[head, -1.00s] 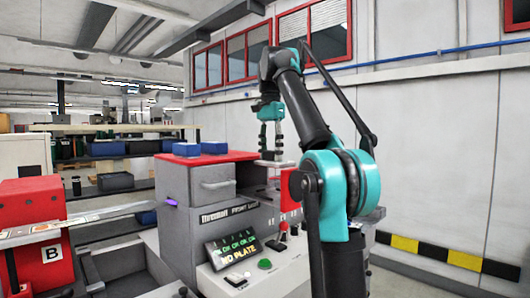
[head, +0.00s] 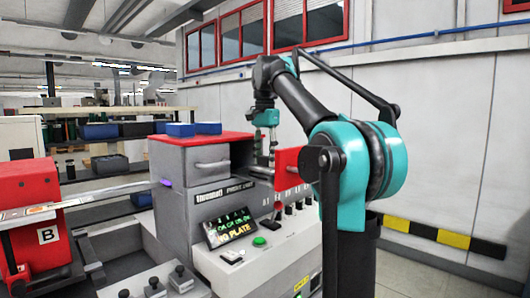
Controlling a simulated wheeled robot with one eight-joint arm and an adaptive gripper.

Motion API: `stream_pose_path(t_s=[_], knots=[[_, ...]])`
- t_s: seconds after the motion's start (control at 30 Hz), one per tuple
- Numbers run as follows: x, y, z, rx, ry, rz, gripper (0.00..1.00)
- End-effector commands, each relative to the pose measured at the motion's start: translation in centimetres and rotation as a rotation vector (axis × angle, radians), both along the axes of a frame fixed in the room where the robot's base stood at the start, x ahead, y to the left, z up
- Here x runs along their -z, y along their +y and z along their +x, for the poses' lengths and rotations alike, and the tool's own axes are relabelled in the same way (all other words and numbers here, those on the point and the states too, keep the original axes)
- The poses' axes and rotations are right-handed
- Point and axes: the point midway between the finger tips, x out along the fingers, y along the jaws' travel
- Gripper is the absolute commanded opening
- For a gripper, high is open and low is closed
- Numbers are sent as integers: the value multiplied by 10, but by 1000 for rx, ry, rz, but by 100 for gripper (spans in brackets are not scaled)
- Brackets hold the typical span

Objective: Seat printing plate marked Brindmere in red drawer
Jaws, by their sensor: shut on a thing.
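The red drawer front (head: 288,168) stands out from the right side of the grey press. My gripper (head: 266,148) points straight down just left of the red front, over the open drawer space. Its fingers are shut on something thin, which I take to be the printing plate. The plate is barely visible here, and no Brindmere marking can be read. I cannot tell whether the plate touches the drawer floor.
The grey press has a red top (head: 205,139) with blue boxes behind it. A green button (head: 259,241) and black knobs (head: 290,209) are on the panel. A red unit marked B (head: 40,220) stands at left.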

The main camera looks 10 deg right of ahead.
Motion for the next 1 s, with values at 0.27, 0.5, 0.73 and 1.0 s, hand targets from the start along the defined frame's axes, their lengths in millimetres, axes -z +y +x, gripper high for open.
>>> stream_pose_path(t_s=[0.27,0.5,0.73,1.0], knots=[[6,0,0,0,0,0,5],[5,0,0,0,0,0,5],[7,0,0,0,0,0,5],[11,0,0,0,0,0,5]])
